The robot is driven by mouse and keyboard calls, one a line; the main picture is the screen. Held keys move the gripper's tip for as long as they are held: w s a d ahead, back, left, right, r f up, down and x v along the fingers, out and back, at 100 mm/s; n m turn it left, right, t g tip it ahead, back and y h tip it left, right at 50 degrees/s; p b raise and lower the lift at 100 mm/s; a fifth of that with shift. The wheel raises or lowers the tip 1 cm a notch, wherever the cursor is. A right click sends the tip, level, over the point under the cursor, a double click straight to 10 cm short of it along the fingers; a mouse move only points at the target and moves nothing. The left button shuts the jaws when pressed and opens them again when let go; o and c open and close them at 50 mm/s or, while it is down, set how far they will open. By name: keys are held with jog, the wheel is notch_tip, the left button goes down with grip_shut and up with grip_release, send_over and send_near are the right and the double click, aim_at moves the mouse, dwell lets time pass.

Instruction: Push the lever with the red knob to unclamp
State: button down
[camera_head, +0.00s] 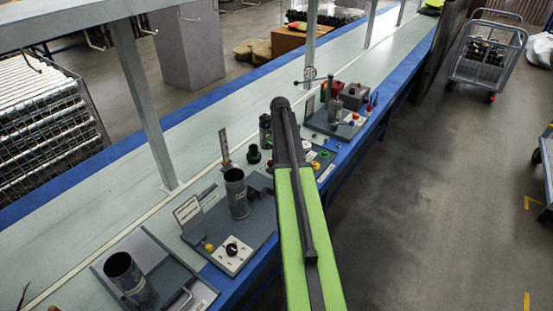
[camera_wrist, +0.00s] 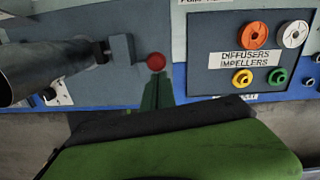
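In the wrist view the red knob (camera_wrist: 156,62) is a small ball on the right of a grey clamp block (camera_wrist: 122,48). A dark metal tube (camera_wrist: 55,62) lies across the left of that view, beside the block. My gripper (camera_wrist: 157,84) points up at the knob from just below; its narrow dark green fingers look closed together, with nothing seen between them. I cannot tell whether they touch the knob. In the head view my green arm covers the gripper and the knob. A grey fixture (camera_head: 207,228) with an upright tube (camera_head: 237,197) stands left of the arm.
A panel labelled diffusers and impellers (camera_wrist: 250,78), with orange, white, yellow and green rings, lies right of the knob. On the bench, another tube (camera_head: 124,274) stands in a tray at the front left. More fixtures stand beyond my arm. Floor (camera_head: 420,200) to the right is clear.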

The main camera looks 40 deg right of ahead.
notch_tip(320, 180, up, 11)
jog(key=s+d+p, duration=0.1)
jog(key=p, duration=0.9)
jog(key=shift+s+d+p, duration=0.25)
jog(key=shift+s+p, duration=0.05)
jog(key=shift+p, duration=0.05)
